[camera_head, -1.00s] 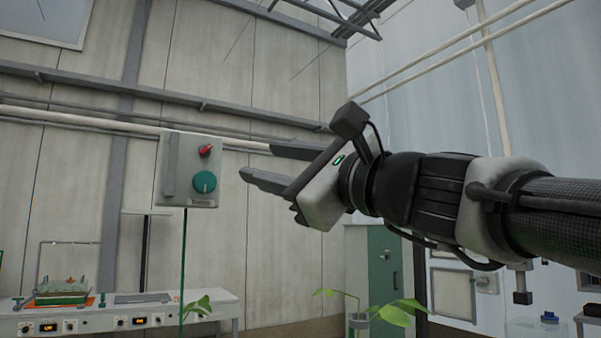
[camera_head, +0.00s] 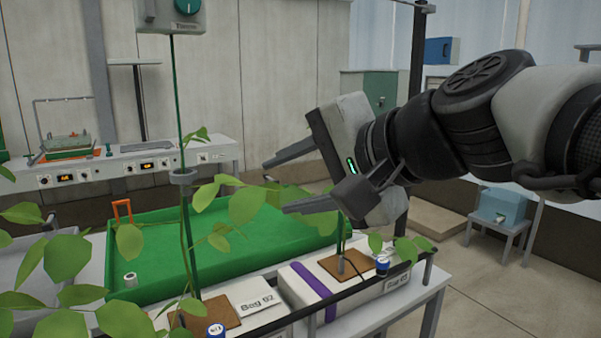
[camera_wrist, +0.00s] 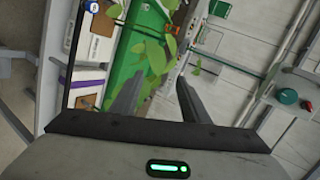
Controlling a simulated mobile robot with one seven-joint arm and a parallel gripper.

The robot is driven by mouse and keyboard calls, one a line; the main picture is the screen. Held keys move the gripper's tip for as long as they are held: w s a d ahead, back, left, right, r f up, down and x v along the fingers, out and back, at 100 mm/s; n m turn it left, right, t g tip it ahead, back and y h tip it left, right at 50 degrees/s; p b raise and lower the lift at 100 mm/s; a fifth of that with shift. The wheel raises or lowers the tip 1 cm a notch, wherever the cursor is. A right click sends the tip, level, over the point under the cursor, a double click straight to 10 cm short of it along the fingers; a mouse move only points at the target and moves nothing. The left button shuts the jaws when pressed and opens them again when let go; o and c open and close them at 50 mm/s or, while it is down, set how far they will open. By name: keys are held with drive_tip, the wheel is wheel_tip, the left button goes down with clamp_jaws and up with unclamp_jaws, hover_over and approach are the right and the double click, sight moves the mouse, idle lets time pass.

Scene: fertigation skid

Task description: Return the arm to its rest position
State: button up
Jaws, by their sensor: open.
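My gripper (camera_head: 290,180) is open and empty. It points left in the head view, in the air above the right part of the green tray (camera_head: 150,268). Leaves of a plant (camera_head: 247,205) show close to the fingers; I cannot tell whether they touch. In the wrist view the two fingers of my gripper (camera_wrist: 155,90) stand apart with nothing between them, and the green tray (camera_wrist: 120,85) and leaves lie beyond.
A bench in front holds long bags, one white with a purple band (camera_head: 312,290). The grey control box (camera_head: 170,15) hangs on a green post. A workbench (camera_head: 120,165) stands at the back wall. A blue box (camera_head: 502,205) sits on a stool at right, with open floor around.

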drive_tip(key=s+d+f+n+g+h, duration=0.2)
drive_tip(key=s+d+f+n+h, duration=0.25)
drive_tip(key=d+f, duration=0.4)
drive_tip(key=s+d+f+n+g+h, duration=0.25)
drive_tip(key=s+d+f, duration=0.25)
drive_tip(key=f, duration=0.7)
wheel_tip(320, 180, up, 25)
drive_tip(key=d+n+h+p, duration=0.1)
drive_tip(key=p, duration=2.5)
drive_tip(key=shift+s+d+f+h, duration=0.15)
drive_tip(key=shift+s+d+h, duration=0.15)
drive_tip(key=shift+d, duration=0.1)
drive_tip(key=shift+t, duration=0.25)
